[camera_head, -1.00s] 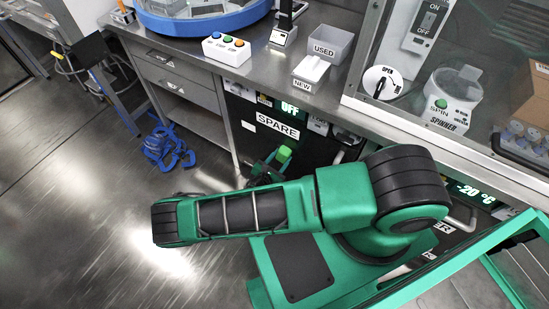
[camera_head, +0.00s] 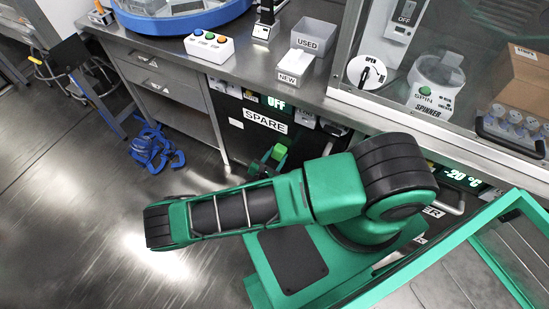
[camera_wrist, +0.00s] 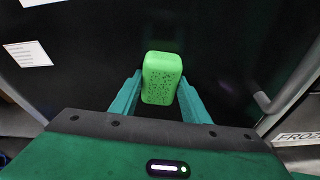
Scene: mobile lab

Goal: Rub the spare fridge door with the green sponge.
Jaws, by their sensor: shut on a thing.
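The green sponge (camera_wrist: 161,78) is upright between the two fingers of my gripper (camera_wrist: 160,92) in the wrist view; the gripper is shut on it. In the head view the sponge (camera_head: 279,152) shows small beyond my forearm, low in front of the spare fridge door (camera_head: 237,137). That door is dark and stands under the counter, below the SPARE label (camera_head: 265,121). In the wrist view the black door (camera_wrist: 90,40) fills the background behind the sponge. I cannot tell whether the sponge touches it. My arm hides part of the door.
A door handle (camera_wrist: 280,98) stands out at the right in the wrist view. A white paper (camera_wrist: 28,54) is on the door at the left. A drawer cabinet (camera_head: 165,84) and blue tangled items (camera_head: 152,148) are to the left. Floor at the left is mostly open.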

